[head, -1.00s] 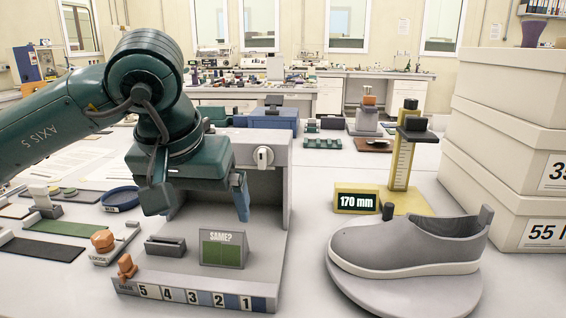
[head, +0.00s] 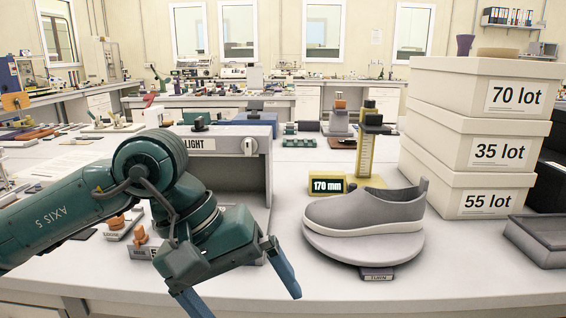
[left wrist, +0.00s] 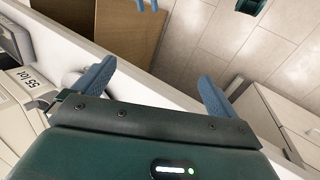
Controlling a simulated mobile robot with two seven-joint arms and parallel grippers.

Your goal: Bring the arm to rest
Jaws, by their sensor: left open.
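My left arm comes in from the left of the head view. Its left gripper (head: 243,292) hangs low at the table's front edge, in front of the grey light booth (head: 256,188). Its two blue fingers are spread wide with nothing between them. In the left wrist view the same fingers (left wrist: 155,85) are apart and empty, over the table edge and the floor. My right gripper cannot be made out in the head view.
A grey shoe (head: 365,208) stands on a round turntable (head: 364,249) right of the gripper. A yellow height gauge (head: 364,160) with a 170 mm display (head: 327,186) is behind it. Stacked lot boxes (head: 470,141) and a dark tray (head: 540,236) are at right. Small orange knobs (head: 139,226) sit left.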

